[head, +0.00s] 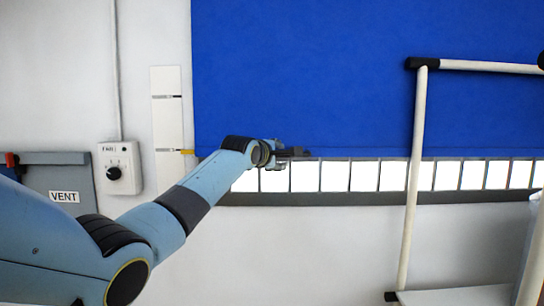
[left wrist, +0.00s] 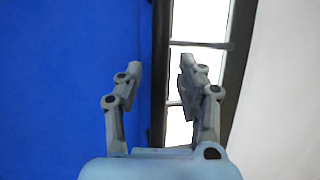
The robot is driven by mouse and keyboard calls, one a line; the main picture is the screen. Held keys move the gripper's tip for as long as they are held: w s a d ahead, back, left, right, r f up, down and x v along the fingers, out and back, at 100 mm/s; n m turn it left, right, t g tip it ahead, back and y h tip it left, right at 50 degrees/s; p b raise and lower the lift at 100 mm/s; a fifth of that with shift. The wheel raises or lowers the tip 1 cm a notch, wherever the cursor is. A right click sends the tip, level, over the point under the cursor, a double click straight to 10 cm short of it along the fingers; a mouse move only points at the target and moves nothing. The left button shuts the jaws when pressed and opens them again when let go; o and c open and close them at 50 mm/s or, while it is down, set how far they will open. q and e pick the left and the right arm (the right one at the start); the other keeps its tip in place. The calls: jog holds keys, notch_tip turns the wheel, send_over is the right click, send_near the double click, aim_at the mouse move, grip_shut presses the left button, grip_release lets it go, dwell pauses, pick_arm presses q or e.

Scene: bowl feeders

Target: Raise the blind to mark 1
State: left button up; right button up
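The blue blind (head: 330,75) hangs over a window, with a bright strip of panes (head: 335,176) showing below its bottom edge. A white scale strip (head: 167,130) with dark marks is on the wall to its left. A small yellow pointer (head: 187,152) sits by the strip, level with the blind's bottom edge. My left gripper (head: 300,152) is at that bottom edge, left of its middle. In the left wrist view the gripper (left wrist: 160,75) is open, one finger over the blue cloth and the other over the panes. Contact cannot be told. My right gripper is out of view.
A white knob box (head: 119,168) is on the wall at left, beside a grey box labelled VENT (head: 64,196). A pale tubular frame (head: 413,180) with black corners stands at right, in front of blind and window. The wall below the window is mostly clear.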

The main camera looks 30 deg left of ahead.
pick_arm(q)
jog(key=v, duration=1.1)
jog(key=shift+s, duration=0.3)
